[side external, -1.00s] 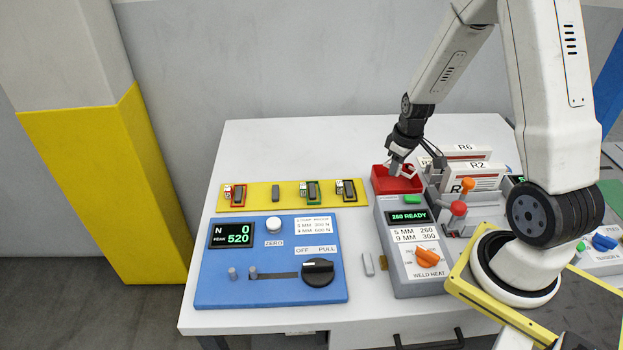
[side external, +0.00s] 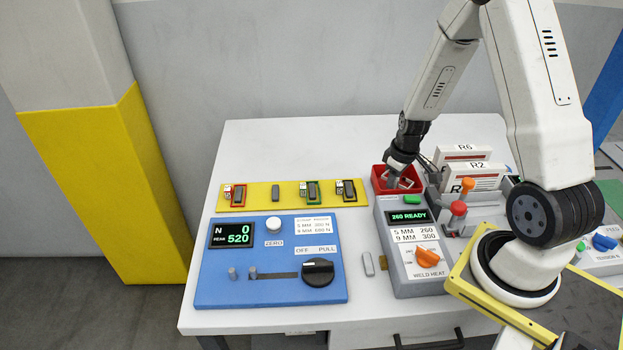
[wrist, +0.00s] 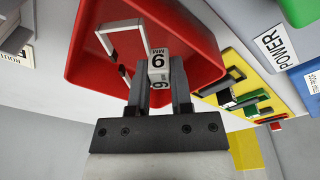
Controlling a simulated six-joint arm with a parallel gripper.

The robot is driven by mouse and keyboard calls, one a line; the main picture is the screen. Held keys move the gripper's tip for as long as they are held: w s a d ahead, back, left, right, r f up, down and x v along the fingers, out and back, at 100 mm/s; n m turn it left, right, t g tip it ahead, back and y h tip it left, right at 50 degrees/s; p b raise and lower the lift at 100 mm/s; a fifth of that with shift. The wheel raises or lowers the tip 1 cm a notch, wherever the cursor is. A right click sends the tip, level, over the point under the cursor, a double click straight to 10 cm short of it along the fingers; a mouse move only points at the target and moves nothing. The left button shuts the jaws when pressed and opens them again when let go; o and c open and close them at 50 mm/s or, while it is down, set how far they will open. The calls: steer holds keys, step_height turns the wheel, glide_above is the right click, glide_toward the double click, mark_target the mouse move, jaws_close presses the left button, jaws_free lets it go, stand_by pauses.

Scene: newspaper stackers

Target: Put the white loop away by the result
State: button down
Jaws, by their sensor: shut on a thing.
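My gripper (side external: 396,178) reaches down into the red bin (side external: 378,186) at the back of the table. In the wrist view my gripper (wrist: 160,82) is shut on a small white block (wrist: 159,53) marked 9 MM. The block appears to belong to the white loop (wrist: 120,25), whose thin angular band spreads over the bin floor. The red bin (wrist: 82,55) surrounds the loop on the visible sides. The loop also shows as a pale outline beside the fingers in the side view (side external: 409,183). Whether it touches the floor is unclear.
The grey weld-heat unit (side external: 415,245) stands just in front of the bin, reading 260 READY. The blue pull tester (side external: 205,285) reads N 0, PEAK 520. A yellow board (side external: 255,195) with small samples lies left of the bin. White R6 and R2 items (side external: 460,152) stand to its right.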

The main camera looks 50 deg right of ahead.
steer(key=shift+f, duration=0.55)
steer(key=c, duration=0.5)
jaws_free()
steer(key=shift+c, duration=0.2)
steer(key=shift+r, duration=0.1)
step_height(320, 180, up, 13)
steer(key=s, duration=0.1)
steer(key=shift+s+a, duration=0.15)
steer(key=shift+s, duration=0.05)
stand_by(0.6)
